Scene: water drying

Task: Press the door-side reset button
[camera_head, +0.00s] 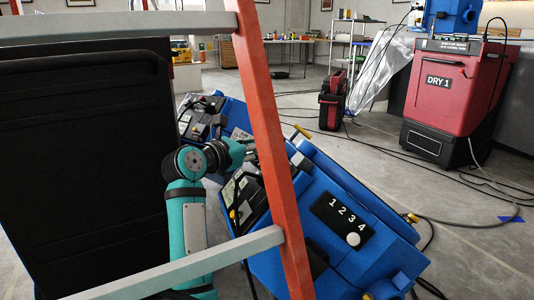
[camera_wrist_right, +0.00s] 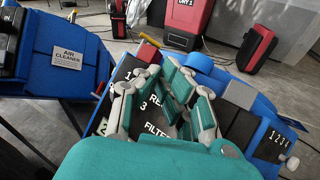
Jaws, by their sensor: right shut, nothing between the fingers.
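In the head view, my teal arm rises from the bottom, and my right gripper (camera_head: 244,153) is at its end, over the dark control panel (camera_head: 243,194) of the nearer blue machine (camera_head: 335,250). In the right wrist view my right gripper (camera_wrist_right: 180,92) is shut and empty, in front of the panel (camera_wrist_right: 157,118). White lettering beginning "RE", a "3" and "FILTER" show partly behind the fingers. I cannot make out a reset button; the fingers cover part of the panel. Whether the fingertips touch it, I cannot tell. My left gripper is not in view.
A red post (camera_head: 268,130) and grey rails (camera_head: 185,272) cross the head view close by, beside a large black panel (camera_head: 85,150). Another blue machine (camera_wrist_right: 60,60) labelled "AIR CLEANER" stands left. A red unit (camera_head: 440,90) marked "DRY 1" stands behind; cables cross the floor.

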